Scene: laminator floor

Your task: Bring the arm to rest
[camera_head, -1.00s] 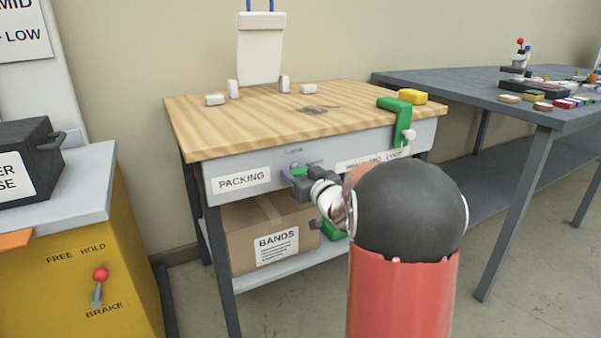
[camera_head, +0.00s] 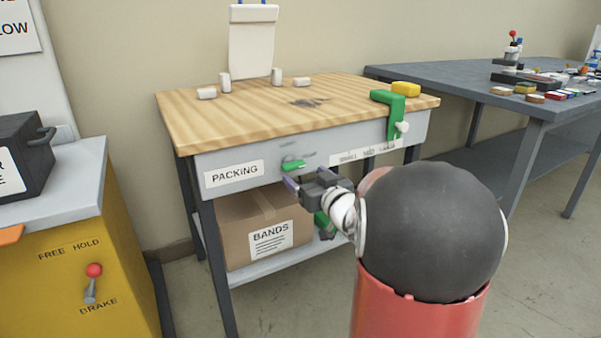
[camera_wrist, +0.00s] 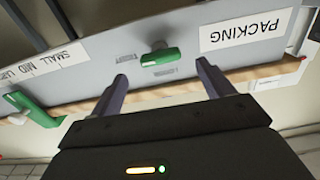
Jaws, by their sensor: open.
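My gripper (camera_head: 303,184) is in front of the packing bench's grey front panel (camera_head: 315,152), just below and in front of a small green knob (camera_head: 293,164). In the wrist view its two fingers (camera_wrist: 165,80) are apart with nothing between them. The same green knob (camera_wrist: 161,57) shows beyond the fingertips, with a gap between it and them. My arm reaches out from the lower right, and its dark rounded part hides some of the floor and the bench's right side.
The wooden bench top (camera_head: 200,120) holds several small white pieces, a yellow block (camera_head: 405,88) and a green clamp (camera_head: 391,115) at its edge. A BANDS box (camera_head: 262,225) sits on the shelf below. A yellow cabinet (camera_head: 90,270) stands left, a dark table (camera_head: 440,90) right.

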